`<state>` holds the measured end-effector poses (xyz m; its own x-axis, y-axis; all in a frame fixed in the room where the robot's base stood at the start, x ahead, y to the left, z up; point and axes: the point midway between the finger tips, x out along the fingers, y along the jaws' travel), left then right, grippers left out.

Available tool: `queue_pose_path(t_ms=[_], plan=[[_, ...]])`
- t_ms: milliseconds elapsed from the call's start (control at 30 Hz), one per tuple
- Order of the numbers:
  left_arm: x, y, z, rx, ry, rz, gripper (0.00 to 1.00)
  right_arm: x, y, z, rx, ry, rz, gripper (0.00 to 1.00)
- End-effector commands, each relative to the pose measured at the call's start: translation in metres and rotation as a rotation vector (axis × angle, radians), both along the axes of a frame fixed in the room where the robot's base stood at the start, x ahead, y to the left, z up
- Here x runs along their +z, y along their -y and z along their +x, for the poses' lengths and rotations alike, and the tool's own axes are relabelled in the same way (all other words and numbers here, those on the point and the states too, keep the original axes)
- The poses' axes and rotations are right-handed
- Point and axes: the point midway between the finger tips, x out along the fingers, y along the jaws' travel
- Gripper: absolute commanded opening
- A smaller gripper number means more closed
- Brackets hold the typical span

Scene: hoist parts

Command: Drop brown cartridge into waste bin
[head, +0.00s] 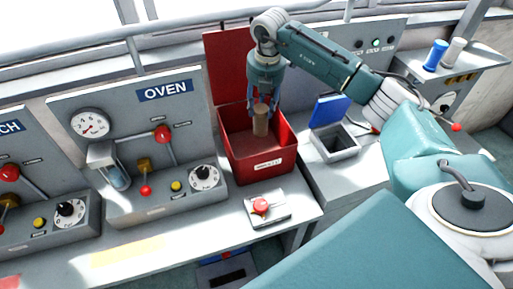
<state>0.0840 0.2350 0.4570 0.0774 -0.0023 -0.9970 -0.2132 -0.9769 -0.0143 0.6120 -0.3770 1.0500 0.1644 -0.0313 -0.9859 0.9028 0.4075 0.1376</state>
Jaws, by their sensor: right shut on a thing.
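The brown cartridge (261,121) is a small upright cylinder. My right gripper (264,104) points down and is shut on its upper part. The cartridge shows inside the outline of the red waste bin (262,166), which is an open box with a pale label on its front and a raised red lid (228,62) behind. I cannot tell how far the cartridge is above the bin's floor. My left gripper is not in view.
A grey box with a raised blue lid (328,110) stands right of the bin. A red push button (261,205) sits in front. The oven panel (165,91) with gauge and levers is at left. A blue cylinder (435,55) and a pale cylinder (453,52) stand on the right shelf.

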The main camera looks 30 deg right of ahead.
Motion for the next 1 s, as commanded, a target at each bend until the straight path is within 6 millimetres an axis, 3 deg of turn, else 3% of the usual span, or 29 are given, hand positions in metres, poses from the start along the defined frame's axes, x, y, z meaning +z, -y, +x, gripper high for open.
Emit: queue_pose_path(t_ms=[133, 300, 333, 433, 600, 767, 1000], plan=[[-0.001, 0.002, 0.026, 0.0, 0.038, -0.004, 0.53, -0.005, 0.0, 0.0, 0.0, 0.002, 0.001, 0.0], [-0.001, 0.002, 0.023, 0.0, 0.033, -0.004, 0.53, -0.004, 0.0, 0.0, 0.0, 0.002, 0.001, 0.0], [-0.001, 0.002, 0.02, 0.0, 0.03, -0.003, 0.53, -0.004, 0.0, 0.0, 0.0, 0.002, 0.001, 0.44], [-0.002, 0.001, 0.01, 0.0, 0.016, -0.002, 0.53, -0.004, 0.0, 0.0, 0.0, 0.002, 0.001, 0.62], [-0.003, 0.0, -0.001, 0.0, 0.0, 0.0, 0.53, -0.004, 0.0, 0.0, 0.0, 0.001, 0.0, 0.62], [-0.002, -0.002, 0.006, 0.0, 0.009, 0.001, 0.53, -0.002, 0.0, 0.0, 0.0, 0.001, 0.0, 0.62], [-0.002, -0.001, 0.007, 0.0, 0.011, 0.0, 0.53, 0.034, -0.001, -0.005, 0.001, 0.005, 0.001, 0.62]])
